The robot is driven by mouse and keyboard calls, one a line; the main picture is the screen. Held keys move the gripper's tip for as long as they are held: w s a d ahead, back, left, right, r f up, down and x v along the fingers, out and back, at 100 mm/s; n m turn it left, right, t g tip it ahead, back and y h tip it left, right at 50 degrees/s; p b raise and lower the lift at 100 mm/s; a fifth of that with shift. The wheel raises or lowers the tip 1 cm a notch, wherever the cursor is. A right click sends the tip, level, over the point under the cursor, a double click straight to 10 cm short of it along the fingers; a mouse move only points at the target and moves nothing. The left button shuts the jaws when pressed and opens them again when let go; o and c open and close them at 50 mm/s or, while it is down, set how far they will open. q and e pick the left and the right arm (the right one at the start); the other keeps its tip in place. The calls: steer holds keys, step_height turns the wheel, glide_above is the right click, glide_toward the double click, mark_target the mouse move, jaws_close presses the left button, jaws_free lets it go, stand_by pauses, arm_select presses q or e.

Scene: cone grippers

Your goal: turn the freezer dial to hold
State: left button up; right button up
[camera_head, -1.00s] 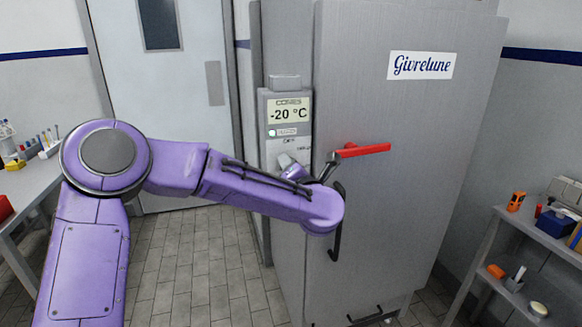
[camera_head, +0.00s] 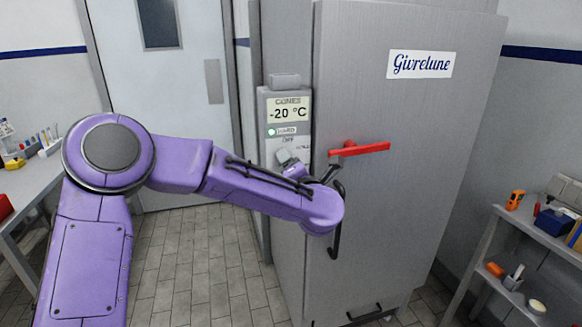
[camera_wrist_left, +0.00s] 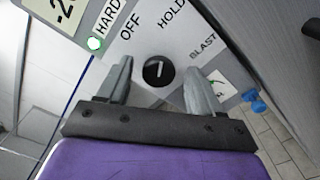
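The freezer's control panel (camera_head: 268,140) shows -20 °C and a green light. In the left wrist view the dial (camera_wrist_left: 158,72) is a round black knob with a white mark. The mark leans up and slightly right, roughly toward the HOLD label (camera_wrist_left: 172,15); the exact setting is hard to tell. The OFF label (camera_wrist_left: 130,28) is up left, BLAST (camera_wrist_left: 203,47) to the right. My left gripper (camera_wrist_left: 160,82) is open, one finger either side of the knob in the picture; I see no contact. In the head view its fingers (camera_head: 286,157) hide the dial. My right gripper is out of view.
A shelf with tools (camera_head: 520,225) stands right, a workbench (camera_head: 35,175) left.

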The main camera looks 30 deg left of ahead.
arm_select(q)
steer(key=b+v, duration=0.3)
steer(key=v, duration=0.7)
steer(key=shift+s+d, duration=0.15)
steer(key=shift+s, duration=0.05)
